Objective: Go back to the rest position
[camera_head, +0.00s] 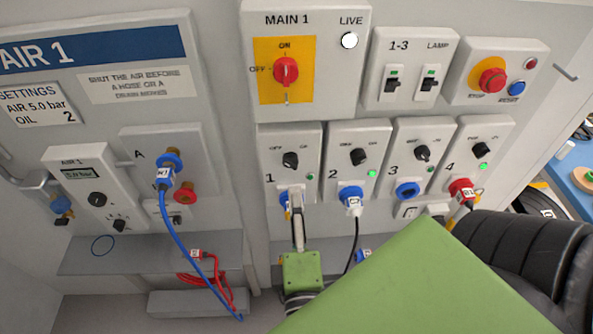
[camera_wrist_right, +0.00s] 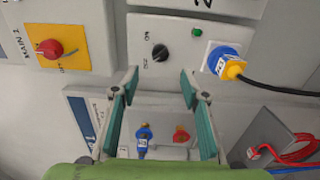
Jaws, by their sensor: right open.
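My right gripper (camera_head: 297,194) is in front of station 1 (camera_head: 291,160) of the wall panel, with its fingers seen nearly edge-on. In the right wrist view the gripper (camera_wrist_right: 159,82) is open, with nothing held between its two fingers. In the head view the gripper partly hides the plug at station 1. My left gripper is not in view.
Above is a red main switch (camera_head: 286,72) on yellow. A blue hose (camera_head: 178,230) hangs at left, above a red coiled hose (camera_head: 224,277). My arm covers the lower right.

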